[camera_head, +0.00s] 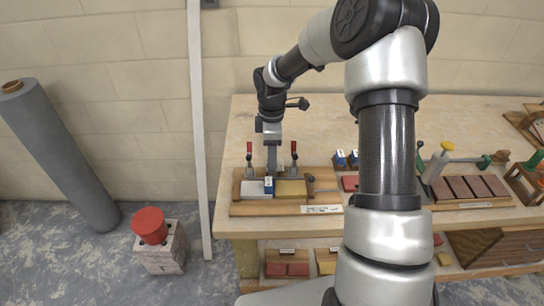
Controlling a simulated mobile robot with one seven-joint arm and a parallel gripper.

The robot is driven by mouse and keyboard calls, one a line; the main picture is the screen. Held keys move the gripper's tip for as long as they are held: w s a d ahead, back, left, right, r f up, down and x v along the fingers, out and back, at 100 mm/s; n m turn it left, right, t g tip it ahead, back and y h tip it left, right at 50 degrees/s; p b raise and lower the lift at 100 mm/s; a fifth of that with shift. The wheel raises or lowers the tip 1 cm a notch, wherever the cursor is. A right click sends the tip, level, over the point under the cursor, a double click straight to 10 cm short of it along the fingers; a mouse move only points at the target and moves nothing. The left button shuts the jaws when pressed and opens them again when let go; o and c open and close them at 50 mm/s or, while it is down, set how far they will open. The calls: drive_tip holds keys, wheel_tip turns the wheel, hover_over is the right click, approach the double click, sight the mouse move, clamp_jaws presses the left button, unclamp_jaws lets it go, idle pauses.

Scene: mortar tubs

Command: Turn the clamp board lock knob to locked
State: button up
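The clamp board (240,208) is a wooden board near the front left of the bench. It carries two upright red-handled clamps, the left one (249,152) and the right one (294,152), with a grey block (252,188) and a yellow block (291,188) between them. A small dark brown knob-like part (311,181) stands at its right side; I cannot tell whether this is the lock knob, or its setting. My gripper (271,169) points down over the middle of the board, between the clamps. A small blue and white piece (268,185) shows just below it. The fingertips are too small to read.
The wooden bench (320,120) has bare room behind the board. Blue-topped small items (340,158) and a red block (349,183) lie right of it. A tray of brown blocks (470,205) is farther right. A white post (198,130) stands at the bench's left.

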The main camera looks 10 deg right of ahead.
drive_tip(key=c, duration=1.1)
drive_tip(key=shift+m, duration=0.3)
drive_tip(key=m, duration=0.4)
drive_tip(key=shift+b, duration=0.35)
drive_tip(key=m, duration=0.5)
drive_tip(key=shift+b, duration=0.3)
drive_tip(key=m, duration=0.4)
drive_tip(key=shift+m, duration=2.1)
